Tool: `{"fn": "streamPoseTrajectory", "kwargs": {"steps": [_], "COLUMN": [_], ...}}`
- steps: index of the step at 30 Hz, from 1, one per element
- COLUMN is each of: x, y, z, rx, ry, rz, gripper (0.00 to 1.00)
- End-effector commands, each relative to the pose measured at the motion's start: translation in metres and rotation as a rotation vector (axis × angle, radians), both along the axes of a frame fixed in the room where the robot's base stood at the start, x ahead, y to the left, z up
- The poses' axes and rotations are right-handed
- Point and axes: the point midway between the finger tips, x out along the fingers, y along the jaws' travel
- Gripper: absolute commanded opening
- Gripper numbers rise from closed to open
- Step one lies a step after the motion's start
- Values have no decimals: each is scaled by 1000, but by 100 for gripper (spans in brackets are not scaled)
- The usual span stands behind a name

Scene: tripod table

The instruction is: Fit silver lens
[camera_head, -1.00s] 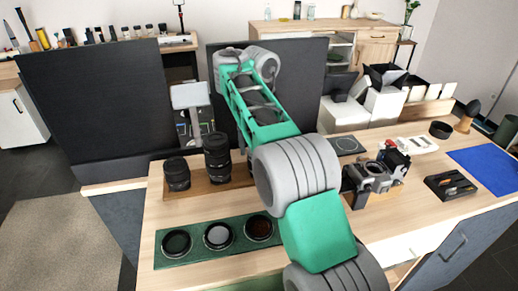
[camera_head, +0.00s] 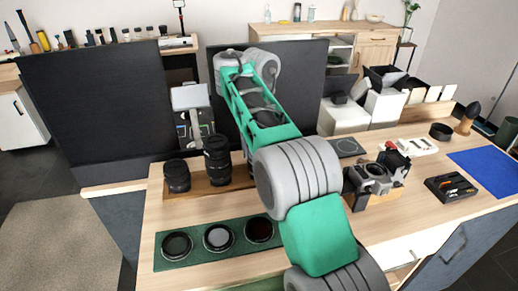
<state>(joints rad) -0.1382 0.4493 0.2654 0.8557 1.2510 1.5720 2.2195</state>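A camera body (camera_head: 372,181) stands on the wooden table right of my arm, its round front opening facing up and forward. Two dark lenses stand upright on a wooden tray (camera_head: 212,187) left of my arm: a shorter one (camera_head: 177,176) and a taller one (camera_head: 217,160). No lens that is clearly silver shows; my arm hides the right part of the tray. My arm runs from the bottom edge up over the table. My gripper does not show, so its state and hold cannot be seen.
A green mat (camera_head: 165,255) at the front left holds round filters. A black tray with small tools (camera_head: 451,188), a blue cloth (camera_head: 487,170) and a black ring (camera_head: 441,131) lie to the right. Dark panels (camera_head: 95,100) stand behind. Bare wood lies in front of the camera body.

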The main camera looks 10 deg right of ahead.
Motion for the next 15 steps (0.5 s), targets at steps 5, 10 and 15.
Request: {"fn": "streamPoseTrajectory", "kwargs": {"steps": [5,10,15], "x": [0,0,0], "y": [0,0,0], "z": [-1,0,-2], "rx": [0,-1,-1], "ry": [1,2,2], "rz": [0,-73,-102], "gripper": [11,11,74]}}
